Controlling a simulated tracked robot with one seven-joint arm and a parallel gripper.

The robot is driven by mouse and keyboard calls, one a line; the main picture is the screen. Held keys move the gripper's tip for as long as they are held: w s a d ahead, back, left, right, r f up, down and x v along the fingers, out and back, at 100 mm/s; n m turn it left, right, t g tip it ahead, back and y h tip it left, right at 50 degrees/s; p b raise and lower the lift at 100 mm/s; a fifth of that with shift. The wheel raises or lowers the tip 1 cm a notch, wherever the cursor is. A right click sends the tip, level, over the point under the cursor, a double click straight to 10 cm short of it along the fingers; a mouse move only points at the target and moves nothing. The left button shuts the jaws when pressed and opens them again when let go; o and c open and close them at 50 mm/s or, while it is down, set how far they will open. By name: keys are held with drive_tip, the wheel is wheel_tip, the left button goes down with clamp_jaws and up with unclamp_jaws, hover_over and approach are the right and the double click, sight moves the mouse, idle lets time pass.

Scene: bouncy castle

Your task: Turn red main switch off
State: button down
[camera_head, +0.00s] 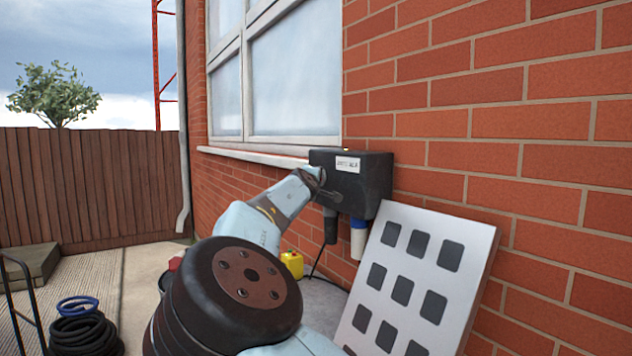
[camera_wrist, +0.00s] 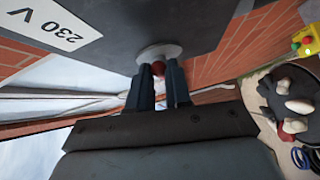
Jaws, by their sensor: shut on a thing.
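A black power box (camera_head: 365,172) with a white label is mounted on the brick wall, below and right of the window. In the wrist view the box (camera_wrist: 220,25) is close, and its label reads "230 V". The small red switch (camera_wrist: 158,69) sits on a pale round base (camera_wrist: 159,51) on the box. My gripper (camera_wrist: 161,80) has one dark finger on each side of the red switch and is shut on it. In the head view my arm reaches to the left side of the box; the switch and the fingertips cannot be made out there.
A black connector (camera_head: 331,228) and a blue-and-white connector (camera_head: 358,240) hang under the box. A white panel with dark squares (camera_head: 455,225) leans against the wall at right. A yellow control box (camera_head: 292,264) and coiled black hose (camera_head: 85,335) are lower down.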

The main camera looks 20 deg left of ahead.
drive_tip(key=shift+f, duration=0.15)
drive_tip(key=w+a+f+m+t+h, duration=0.1)
drive_tip(key=a+f+m+t+h, duration=0.1)
drive_tip(key=m+h, duration=0.6)
drive_tip(key=w+a+f+m+t+h, duration=0.2)
drive_tip(key=m+h, duration=0.7)
drive_tip(key=m, duration=0.8)
drive_tip(key=shift+w+f, duration=0.2)
drive_tip(key=shift+f, duration=0.35)
drive_tip(key=shift+a+m+h, duration=0.15)
drive_tip(key=shift+m+h, duration=0.25)
drive_tip(key=shift+m, duration=0.2)
drive_tip(key=c, duration=1.1)
unclamp_jaws()
drive_tip(key=shift+f, duration=0.1)
